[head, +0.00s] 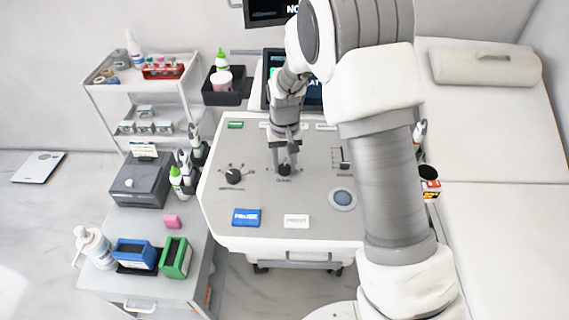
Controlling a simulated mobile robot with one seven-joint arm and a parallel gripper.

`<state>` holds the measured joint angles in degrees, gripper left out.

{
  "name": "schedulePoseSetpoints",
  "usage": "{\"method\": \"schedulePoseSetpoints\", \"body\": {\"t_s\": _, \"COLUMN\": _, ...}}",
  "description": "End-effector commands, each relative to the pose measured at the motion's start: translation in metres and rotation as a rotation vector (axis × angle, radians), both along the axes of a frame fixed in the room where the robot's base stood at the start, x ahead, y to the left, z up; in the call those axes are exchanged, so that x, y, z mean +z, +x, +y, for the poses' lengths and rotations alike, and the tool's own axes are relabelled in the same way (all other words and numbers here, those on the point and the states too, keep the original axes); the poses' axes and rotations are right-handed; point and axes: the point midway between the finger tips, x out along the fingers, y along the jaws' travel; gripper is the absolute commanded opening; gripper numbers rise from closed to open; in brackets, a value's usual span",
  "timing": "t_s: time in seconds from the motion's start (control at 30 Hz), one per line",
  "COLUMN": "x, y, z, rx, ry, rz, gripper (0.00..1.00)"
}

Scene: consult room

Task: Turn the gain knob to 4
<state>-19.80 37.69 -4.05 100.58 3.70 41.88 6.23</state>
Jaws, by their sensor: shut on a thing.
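The gain knob (284,170) is a small dark knob on the grey control panel (262,222), in the middle of its upper half. My gripper (284,165) points down over it and is shut on it, hiding most of the knob. The dark label below it is too small to read for sure. I cannot make out the knob's pointer or which number it stands at.
Another dark knob (233,176) with marks around it sits to the left on the panel. A slider (341,158), a round blue-grey trackball (342,198), a blue pause button (246,217) and a white print button (296,221) are nearby. My arm covers the panel's right side.

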Motion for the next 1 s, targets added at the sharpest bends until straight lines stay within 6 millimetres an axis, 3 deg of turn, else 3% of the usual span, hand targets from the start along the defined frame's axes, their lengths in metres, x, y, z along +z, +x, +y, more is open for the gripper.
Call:
{"method": "schedulePoseSetpoints", "body": {"t_s": 0.5, "x": 0.0014, "y": 0.0004, "z": 0.0001, "rx": -0.461, "ry": 0.0, "rz": -0.001, "gripper": 0.0}}
{"method": "schedulePoseSetpoints", "body": {"t_s": 1.0, "x": 0.0012, "y": 0.0008, "z": 0.0003, "rx": -0.677, "ry": 0.001, "rz": -0.002, "gripper": 0.0}}
